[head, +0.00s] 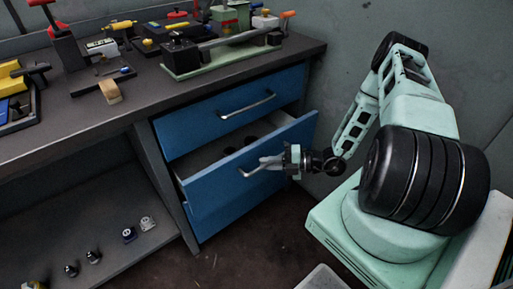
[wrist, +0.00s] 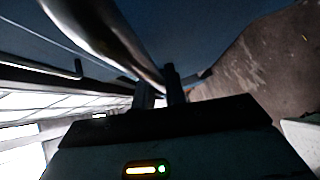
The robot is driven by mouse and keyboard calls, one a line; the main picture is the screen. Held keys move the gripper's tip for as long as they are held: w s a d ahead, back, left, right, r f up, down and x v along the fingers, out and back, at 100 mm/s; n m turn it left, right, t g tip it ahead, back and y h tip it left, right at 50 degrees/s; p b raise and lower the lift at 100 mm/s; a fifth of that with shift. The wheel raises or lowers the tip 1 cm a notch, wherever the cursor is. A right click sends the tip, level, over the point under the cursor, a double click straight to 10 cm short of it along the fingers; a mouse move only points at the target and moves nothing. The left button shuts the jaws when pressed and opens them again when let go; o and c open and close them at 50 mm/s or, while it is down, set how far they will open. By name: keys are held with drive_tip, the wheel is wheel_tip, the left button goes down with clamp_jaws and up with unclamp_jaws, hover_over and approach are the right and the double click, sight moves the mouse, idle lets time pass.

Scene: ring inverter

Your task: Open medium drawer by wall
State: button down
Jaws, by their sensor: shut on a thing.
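The blue cabinet holds stacked drawers under the workbench, beside the wall. The medium drawer (head: 225,183) in the middle is pulled out partway, and dark items show inside it. My gripper (head: 270,162) is at the drawer's front, shut on its metal handle (head: 247,173). In the wrist view the handle (wrist: 125,45) runs as a blurred bright bar down to my gripper's fingers (wrist: 160,90). The top drawer (head: 215,115) is shut, with its own metal handle (head: 248,106). The lowest drawer front is partly hidden under the open one.
The workbench (head: 90,105) carries several tools and a green fixture (head: 215,55) above the drawers. A lower shelf (head: 90,215) at left holds several small parts. Bare floor (head: 250,245) lies in front of the cabinet. The grey wall (head: 330,40) stands close at right.

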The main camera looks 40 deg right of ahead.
drive_tip(key=s+p, duration=0.2)
drive_tip(key=s, duration=2.6)
drive_tip(key=shift+s, duration=0.15)
drive_tip(key=shift+d, duration=0.1)
drive_tip(key=c, duration=1.5)
unclamp_jaws()
drive_tip(key=shift+o, duration=0.2)
drive_tip(key=b+v, duration=0.1)
drive_tip(key=v, duration=1.6)
drive_tip(key=shift+s, duration=0.2)
drive_tip(key=shift+d, duration=0.1)
